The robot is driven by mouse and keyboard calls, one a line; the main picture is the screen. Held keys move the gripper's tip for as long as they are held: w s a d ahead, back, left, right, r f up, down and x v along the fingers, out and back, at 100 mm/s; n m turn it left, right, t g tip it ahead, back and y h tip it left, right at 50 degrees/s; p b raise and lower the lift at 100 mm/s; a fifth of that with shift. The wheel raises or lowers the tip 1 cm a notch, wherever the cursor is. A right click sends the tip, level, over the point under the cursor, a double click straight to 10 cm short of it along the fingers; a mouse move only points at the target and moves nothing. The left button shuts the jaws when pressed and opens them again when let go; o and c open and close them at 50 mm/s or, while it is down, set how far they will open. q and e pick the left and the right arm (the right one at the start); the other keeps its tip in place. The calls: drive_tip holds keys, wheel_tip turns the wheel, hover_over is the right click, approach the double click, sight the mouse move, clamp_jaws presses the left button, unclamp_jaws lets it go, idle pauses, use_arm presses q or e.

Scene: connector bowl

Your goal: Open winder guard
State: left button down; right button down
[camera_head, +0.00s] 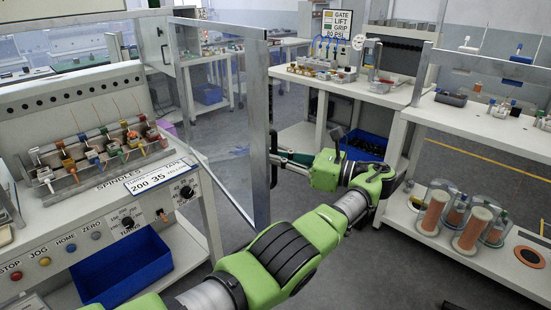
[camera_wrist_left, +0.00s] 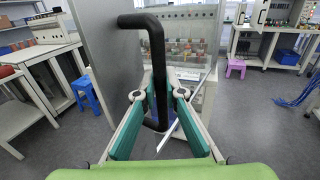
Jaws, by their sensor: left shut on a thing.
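The winder guard is a clear panel in a grey metal frame (camera_head: 258,130). In the head view it stands upright at the right side of the winder (camera_head: 70,100), angled away from its front. The spindles (camera_head: 105,155) are exposed to my view. In the wrist view the guard frame shows as a wide grey post (camera_wrist_left: 108,65) with a black bar handle (camera_wrist_left: 156,60). My left gripper (camera_head: 274,158) is at the handle, and its green fingers (camera_wrist_left: 157,95) are shut on the bar. My right gripper is not in view.
The winder has a blue bin (camera_head: 122,268) below it. A workbench with small parts (camera_head: 340,85) stands behind my left arm. A shelf at right holds copper-coloured spools (camera_head: 434,212) under clear covers. The floor (camera_head: 385,270) between is clear. A purple stool (camera_wrist_left: 236,68) shows in the wrist view.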

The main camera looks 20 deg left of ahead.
use_arm(q)
drive_tip(key=c, duration=2.2)
unclamp_jaws()
drive_tip(key=shift+a, duration=0.1)
drive_tip(key=shift+o, duration=0.5)
drive_tip(key=shift+a, duration=0.1)
